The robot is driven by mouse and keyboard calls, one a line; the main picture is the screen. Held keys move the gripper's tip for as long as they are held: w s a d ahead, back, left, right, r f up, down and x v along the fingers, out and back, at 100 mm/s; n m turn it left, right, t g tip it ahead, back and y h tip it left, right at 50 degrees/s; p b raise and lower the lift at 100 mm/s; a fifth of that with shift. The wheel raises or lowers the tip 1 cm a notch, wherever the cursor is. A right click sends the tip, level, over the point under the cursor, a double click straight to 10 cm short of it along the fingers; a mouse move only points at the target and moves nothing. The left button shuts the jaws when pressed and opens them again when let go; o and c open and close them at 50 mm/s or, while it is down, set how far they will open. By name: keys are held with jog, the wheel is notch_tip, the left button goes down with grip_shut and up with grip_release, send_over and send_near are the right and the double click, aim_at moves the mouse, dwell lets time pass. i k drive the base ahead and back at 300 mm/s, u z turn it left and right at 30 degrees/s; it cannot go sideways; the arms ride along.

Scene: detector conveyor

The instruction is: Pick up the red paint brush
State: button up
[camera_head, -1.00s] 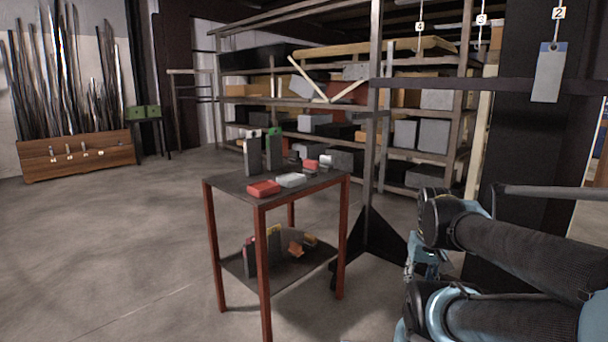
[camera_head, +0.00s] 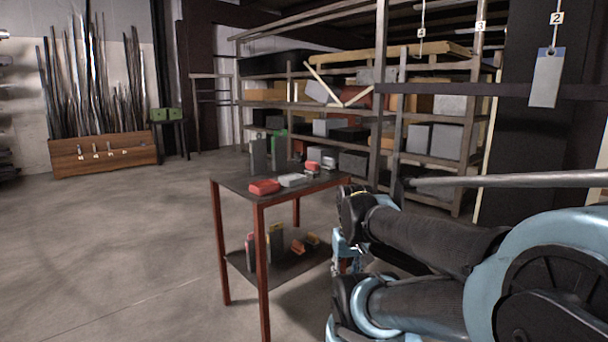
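I cannot make out a red paint brush in this view. Small red items show on the top of a dark table with red legs (camera_head: 230,183): a red block-like item (camera_head: 264,187) near the front edge and a smaller red item (camera_head: 313,166) toward the back right. At this size I cannot tell whether either is a brush. My arm comes in from the right and reaches to the table's right side. My gripper's fingers cannot be made out, and nothing is seen held.
A grey-white block (camera_head: 293,180) and tall dark grey blocks (camera_head: 259,156) share the tabletop. The lower shelf (camera_head: 270,278) holds several small items. Loaded shelving (camera_head: 430,143) stands behind. A wooden crate (camera_head: 105,155) of rods is at back left. Floor at left is clear.

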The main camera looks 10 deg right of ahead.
aim_at(313, 172)
jog(key=u, duration=0.05)
jog(key=i, duration=1)
jog(key=z, duration=0.05)
